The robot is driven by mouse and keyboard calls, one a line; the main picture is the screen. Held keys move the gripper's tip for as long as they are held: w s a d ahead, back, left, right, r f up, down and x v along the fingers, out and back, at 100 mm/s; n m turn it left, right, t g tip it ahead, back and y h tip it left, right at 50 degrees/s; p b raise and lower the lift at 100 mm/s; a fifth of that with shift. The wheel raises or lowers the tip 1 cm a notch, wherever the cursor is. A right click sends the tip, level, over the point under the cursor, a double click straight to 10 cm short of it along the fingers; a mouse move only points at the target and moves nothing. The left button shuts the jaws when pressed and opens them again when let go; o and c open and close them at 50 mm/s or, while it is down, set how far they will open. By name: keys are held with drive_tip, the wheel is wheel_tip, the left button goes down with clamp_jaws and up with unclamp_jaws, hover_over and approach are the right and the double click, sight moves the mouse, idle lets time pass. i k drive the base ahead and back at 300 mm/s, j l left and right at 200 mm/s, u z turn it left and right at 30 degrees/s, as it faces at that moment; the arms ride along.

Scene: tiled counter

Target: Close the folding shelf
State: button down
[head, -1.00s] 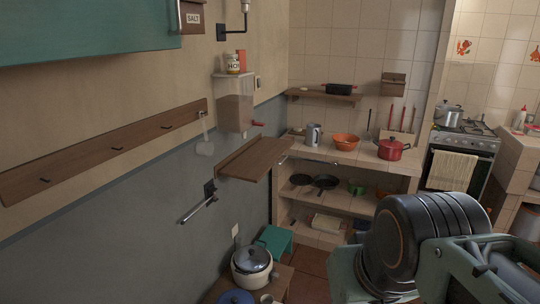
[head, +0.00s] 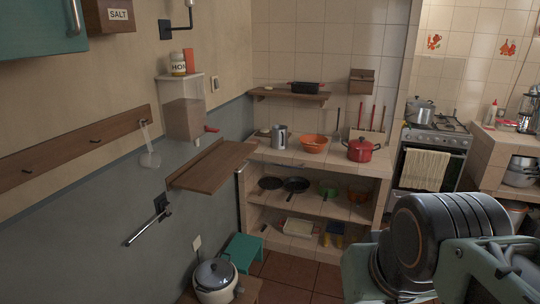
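The folding shelf (head: 212,167) is a brown wooden board on the left wall, with a raised strip along its wall side. It stands out from the wall, roughly level, below the clear dispenser. A metal bar (head: 148,228) on a dark wall mount sticks out below and to the left of it; I cannot tell whether it belongs to the shelf. My arm shows at the lower right, well apart from the shelf. My gripper's fingers are not in view.
A tiled counter (head: 290,160) with a kettle, an orange bowl and a red pot (head: 360,150) stands beyond the shelf. A rice cooker (head: 215,280) and a green stool (head: 243,250) are low down below it. The floor (head: 290,270) shows clear before the counter.

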sight(207, 177)
drive_tip(key=i+l+z, duration=0.5)
drive_tip(key=i, duration=0.25)
drive_tip(key=i+l, duration=0.1)
drive_tip(key=i, duration=0.45)
drive_tip(key=i+u, duration=0.1)
drive_tip(key=i, duration=0.45)
drive_tip(key=i+u, duration=0.9)
drive_tip(key=i+j+u, duration=0.15)
drive_tip(key=i+u, duration=0.6)
drive_tip(key=k+j, duration=0.05)
drive_tip(key=k, duration=0.05)
